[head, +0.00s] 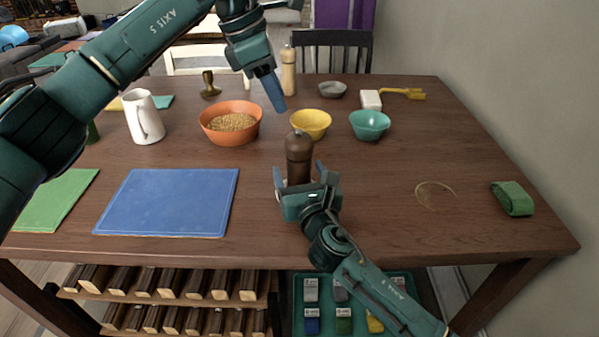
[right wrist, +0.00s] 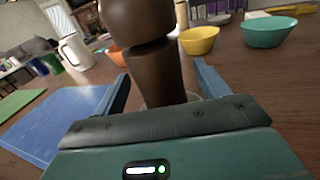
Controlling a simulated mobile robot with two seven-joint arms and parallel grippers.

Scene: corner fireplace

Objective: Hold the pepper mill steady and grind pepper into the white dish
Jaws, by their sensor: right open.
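A dark brown pepper mill (head: 299,150) stands upright on the table; it also shows in the right wrist view (right wrist: 150,70). My right gripper (head: 298,168) is open, with one finger on each side of the mill's lower body; I cannot tell whether they touch it. A pale rim, perhaps the white dish (right wrist: 193,97), shows at the mill's base, mostly hidden by the mill and my right gripper. My left gripper (head: 275,100) is in the air above and left of the mill, apart from it; its fingers overlap, so its opening is unclear.
Behind stand an orange bowl of grain (head: 216,137), a yellow bowl (head: 311,127), a teal bowl (head: 369,128) and a light wooden mill-shaped thing (head: 289,75). A blue mat (head: 168,200) lies left, a green roll (head: 513,198) right. The table's right middle is mostly clear.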

